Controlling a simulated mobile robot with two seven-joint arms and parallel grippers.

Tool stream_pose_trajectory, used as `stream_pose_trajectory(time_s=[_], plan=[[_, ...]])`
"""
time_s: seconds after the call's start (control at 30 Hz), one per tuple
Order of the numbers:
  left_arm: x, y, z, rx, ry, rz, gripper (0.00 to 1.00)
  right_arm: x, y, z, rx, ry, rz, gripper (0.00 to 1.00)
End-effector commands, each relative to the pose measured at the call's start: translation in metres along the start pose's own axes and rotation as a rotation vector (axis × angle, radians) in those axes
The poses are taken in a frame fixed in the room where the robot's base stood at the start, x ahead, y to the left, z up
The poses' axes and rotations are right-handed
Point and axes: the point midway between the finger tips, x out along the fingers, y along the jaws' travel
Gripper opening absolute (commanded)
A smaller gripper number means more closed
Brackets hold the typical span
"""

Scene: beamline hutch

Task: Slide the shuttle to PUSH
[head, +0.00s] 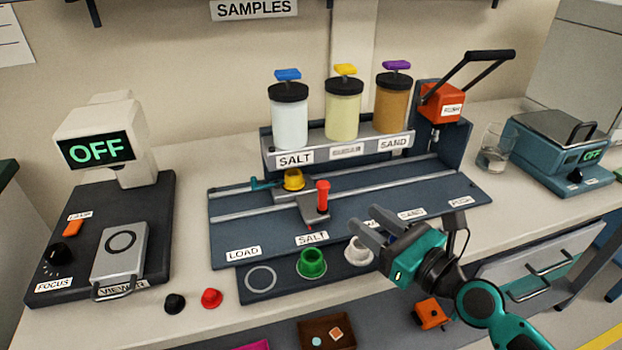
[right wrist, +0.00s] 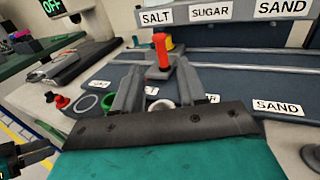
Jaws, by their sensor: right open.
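The shuttle (head: 313,210) is a grey carriage with an upright red handle (head: 323,196). It sits on the rail board (head: 225,235) by the SALT label (head: 312,238), with a yellow cup (head: 293,179) at its back. The PUSH label (head: 461,201) is at the board's right end. My right gripper (head: 365,218) is open and empty, to the right of the handle and apart from it. In the right wrist view the handle (right wrist: 162,52) stands beyond and between the open fingers (right wrist: 160,80). Part of my left gripper (right wrist: 35,155) seems to show at that view's lower left; its jaws are unclear.
Salt (head: 289,120), sugar (head: 343,112) and sand (head: 392,102) jars stand behind the rails. An orange press (head: 442,104) with a black lever rises at the board's back right. A green cup (head: 312,262) and white cup (head: 358,252) stand in front. The right rail stretch looks clear.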

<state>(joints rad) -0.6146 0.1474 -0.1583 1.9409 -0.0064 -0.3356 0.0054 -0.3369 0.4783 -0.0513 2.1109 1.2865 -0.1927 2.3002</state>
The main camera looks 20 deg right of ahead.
Motion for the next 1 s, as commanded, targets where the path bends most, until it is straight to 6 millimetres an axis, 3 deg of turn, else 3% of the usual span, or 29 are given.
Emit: stream_pose_trajectory(time_s=[0.17,0.7,1.0], plan=[[-0.006,0.004,0.001,-0.004,-0.012,0.008,0.43,0.016,-0.001,0.002,0.001,-0.003,-0.002,0.41],[-0.011,0.006,-0.003,-0.009,-0.016,0.009,0.43,0.108,0.0,0.0,-0.002,0.0,0.0,0.41],[-0.008,0.003,-0.007,-0.007,-0.007,0.004,0.43,0.127,0.0,-0.001,-0.001,0.001,0.0,0.41]])
